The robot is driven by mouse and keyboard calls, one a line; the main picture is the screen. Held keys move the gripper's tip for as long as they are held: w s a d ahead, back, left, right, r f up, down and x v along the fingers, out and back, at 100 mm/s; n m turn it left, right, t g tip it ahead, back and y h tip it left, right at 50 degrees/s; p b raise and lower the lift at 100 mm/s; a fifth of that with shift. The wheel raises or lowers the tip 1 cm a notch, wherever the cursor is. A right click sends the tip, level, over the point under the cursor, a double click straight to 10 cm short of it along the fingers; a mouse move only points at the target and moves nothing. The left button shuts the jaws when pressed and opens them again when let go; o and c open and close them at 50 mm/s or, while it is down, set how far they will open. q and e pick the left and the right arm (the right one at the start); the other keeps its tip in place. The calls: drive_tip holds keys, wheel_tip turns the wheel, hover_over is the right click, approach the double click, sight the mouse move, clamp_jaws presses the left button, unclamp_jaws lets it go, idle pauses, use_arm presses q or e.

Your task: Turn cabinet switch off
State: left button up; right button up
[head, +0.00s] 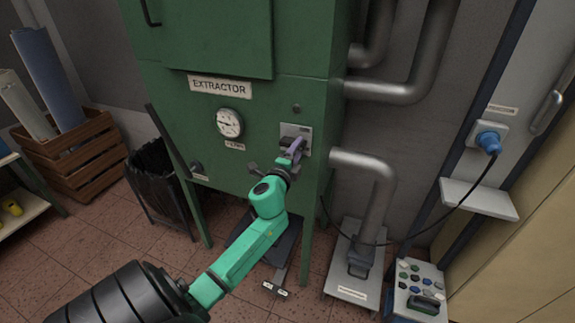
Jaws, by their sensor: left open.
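The green cabinet (225,125) labelled EXTRACTOR stands in the middle of the head view. A small metal switch plate (303,131) sits on its front near the right edge. My left gripper (293,150) is at the plate, with its fingers in front of it. It is open. The fingers and a purple-grey part there hide much of the switch, so I cannot tell its position or whether the fingers touch it. My right gripper is not in view.
A round gauge (229,123) is on the cabinet front. Grey pipes (385,92) run along the right side. A wooden crate (75,160) and a dark bin (158,180) stand at left. A button box (418,290) is at lower right, and a cable hangs from a blue plug (489,142).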

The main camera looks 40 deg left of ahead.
use_arm(q)
drive_tip(key=b+v, duration=0.1)
drive_tip(key=v, duration=1.1)
drive_tip(key=shift+s+b, duration=0.2)
drive_tip(key=shift+b, duration=0.1)
drive_tip(key=s+d+f+n+g+h, duration=0.1)
drive_tip(key=s+f+n+g, duration=0.15)
drive_tip(key=f, duration=0.95)
drive_tip(key=s+d+f+n+g+h, duration=0.1)
drive_tip(key=s+f+n+g, duration=0.15)
drive_tip(key=f, duration=0.95)
drive_tip(key=s+d+f+n+g+h, duration=0.1)
drive_tip(key=f+g, duration=0.2)
drive_tip(key=f, duration=0.9)
drive_tip(key=s+d+f+n+g+h, duration=0.1)
drive_tip(key=s+d+f+n+g, duration=0.2)
drive_tip(key=s+f, duration=0.7)
drive_tip(key=s+d+f+n+g+h, duration=0.1)
drive_tip(key=s+d+f+n+g, duration=0.2)
drive_tip(key=s+f, duration=0.8)
drive_tip(key=s+d+g, duration=0.2)
drive_tip(key=s, duration=0.5)
drive_tip(key=shift+d+f+h, duration=0.15)
drive_tip(key=shift+f+h, duration=0.05)
drive_tip(key=shift+h, duration=0.2)
